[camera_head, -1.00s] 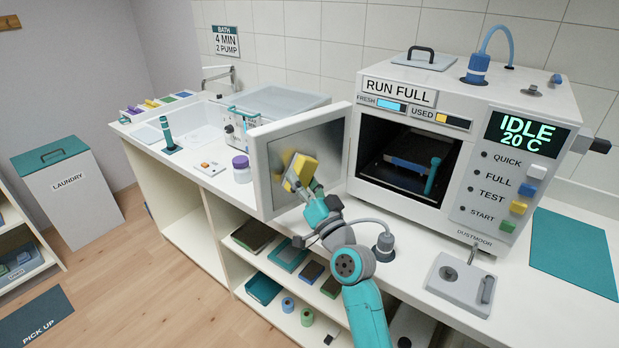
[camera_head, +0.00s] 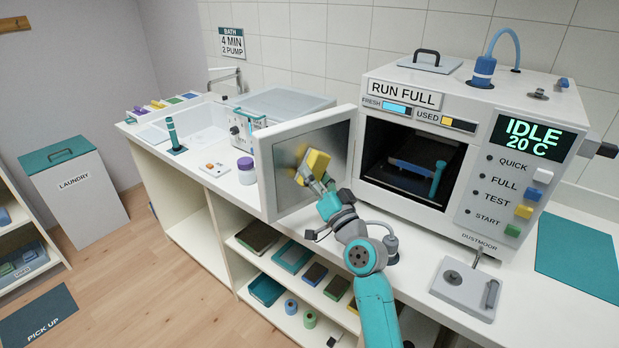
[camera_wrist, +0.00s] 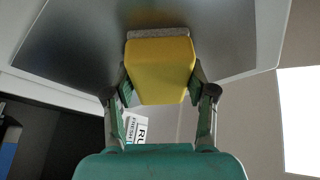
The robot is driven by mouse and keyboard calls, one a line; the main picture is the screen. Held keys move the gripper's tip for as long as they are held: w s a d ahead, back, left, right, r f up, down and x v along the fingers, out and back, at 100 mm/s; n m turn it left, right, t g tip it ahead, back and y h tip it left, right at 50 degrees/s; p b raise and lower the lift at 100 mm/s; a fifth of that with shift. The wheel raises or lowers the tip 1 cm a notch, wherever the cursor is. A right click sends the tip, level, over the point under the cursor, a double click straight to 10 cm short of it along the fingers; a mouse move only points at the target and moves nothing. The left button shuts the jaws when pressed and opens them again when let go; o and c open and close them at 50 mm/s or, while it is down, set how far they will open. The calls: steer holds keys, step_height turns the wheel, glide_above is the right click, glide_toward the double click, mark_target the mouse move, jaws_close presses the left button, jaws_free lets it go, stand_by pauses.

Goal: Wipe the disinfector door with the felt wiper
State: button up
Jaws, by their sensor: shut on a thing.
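The disinfector (camera_head: 465,150) stands on the counter with its door (camera_head: 279,190) swung open to the left. The door's inner face is a grey metal panel in a pale frame. My gripper (camera_head: 310,177) is shut on the yellow felt wiper (camera_head: 318,162), in front of this panel. In the wrist view, my gripper (camera_wrist: 160,90) grips the wiper's yellow body (camera_wrist: 160,68) from both sides. Its grey felt edge (camera_wrist: 160,34) faces the metal panel (camera_wrist: 90,45) and appears to be at or very near it. The exact contact is hidden.
A purple-lidded jar (camera_head: 246,172) stands on the counter left of the door. Shelves with several items lie below.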

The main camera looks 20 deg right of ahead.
mark_target(331, 155)
steer(key=shift+w+d+f, duration=0.1)
steer(key=shift+w+d, duration=0.35)
steer(key=shift+d, duration=0.7)
steer(key=shift+w+d+r, duration=0.1)
steer(key=shift+w+d, duration=0.3)
steer(key=shift+d, duration=0.75)
steer(key=shift+w+d+f, duration=0.1)
steer(key=shift+w+d, duration=0.35)
steer(key=shift+d, duration=0.7)
steer(key=shift+s+a, duration=0.45)
steer(key=shift+a, duration=0.75)
steer(key=shift+s+a, duration=0.45)
steer(key=shift+a, duration=0.75)
steer(key=shift+s+a, duration=0.45)
steer(key=shift+a, duration=0.75)
steer(key=shift+s+a, duration=0.35)
steer(key=shift+a, duration=0.35)
steer(key=shift+s+a, duration=0.35)
steer(key=shift+a, duration=0.3)
steer(key=shift+s+d, duration=0.1)
steer(key=shift+s+d, duration=0.4)
steer(key=shift+s, duration=0.5)
steer(key=shift+s+d, duration=0.35)
steer(key=shift+s, duration=0.5)
steer(key=shift+s+d, duration=0.4)
steer(key=shift+s, duration=0.5)
